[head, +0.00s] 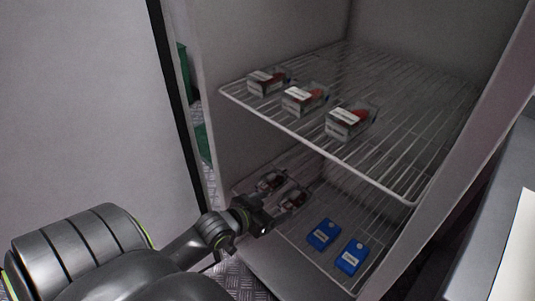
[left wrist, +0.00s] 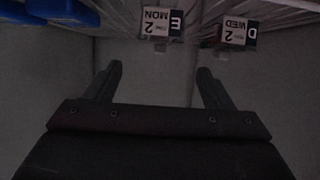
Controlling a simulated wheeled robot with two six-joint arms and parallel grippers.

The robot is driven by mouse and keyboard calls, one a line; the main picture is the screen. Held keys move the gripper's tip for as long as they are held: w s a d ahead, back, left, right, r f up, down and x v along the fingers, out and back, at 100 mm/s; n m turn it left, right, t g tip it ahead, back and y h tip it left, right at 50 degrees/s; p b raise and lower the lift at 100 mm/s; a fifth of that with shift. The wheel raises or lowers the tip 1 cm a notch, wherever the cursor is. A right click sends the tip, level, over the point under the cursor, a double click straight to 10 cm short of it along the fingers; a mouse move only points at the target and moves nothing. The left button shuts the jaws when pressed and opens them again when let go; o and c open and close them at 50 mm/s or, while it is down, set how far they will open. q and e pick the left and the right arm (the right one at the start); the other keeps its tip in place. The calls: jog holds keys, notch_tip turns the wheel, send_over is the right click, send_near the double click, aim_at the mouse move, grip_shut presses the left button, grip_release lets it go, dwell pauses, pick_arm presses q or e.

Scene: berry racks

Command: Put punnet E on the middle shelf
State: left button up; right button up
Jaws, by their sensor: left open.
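Punnet E (left wrist: 162,24) shows at the top of the left wrist view, its white label reading E, MON and 2 upside down. In the head view, a dark punnet, which seems to be E (head: 294,197), sits on the lower wire rack beside my left gripper (head: 268,209). My left gripper is open and empty; its fingers (left wrist: 160,78) point toward punnet E, with a gap between them and it. The wire shelf above (head: 390,165) carries three punnets; whether it is the middle one I cannot tell. My right gripper is not in view.
Punnet D (left wrist: 238,34) stands beside E; it seems to be the other dark punnet (head: 270,181). Two blue packs (head: 323,234) (head: 351,256) lie right of them on the lower rack. The upper shelf has free room right of its punnets (head: 348,122). Cabinet walls (head: 270,35) enclose both shelves.

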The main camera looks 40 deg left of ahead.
pick_arm(q)
jog(key=s+d+f+g, duration=0.3)
jog(key=s, duration=0.4)
jog(key=s+d+f+n+g, duration=0.1)
jog(key=s+d+f+g, duration=0.2)
jog(key=s, duration=0.4)
jog(key=s+d+f+n+g, duration=0.1)
jog(key=s+d+f+g, duration=0.1)
jog(key=s, duration=0.5)
jog(key=shift+s+d+f+g, duration=0.15)
jog(key=shift+d+f+g, duration=0.25)
jog(key=shift+f+g, duration=0.3)
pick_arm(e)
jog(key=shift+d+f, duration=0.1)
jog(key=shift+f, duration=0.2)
pick_arm(q)
jog(key=shift+p, duration=0.45)
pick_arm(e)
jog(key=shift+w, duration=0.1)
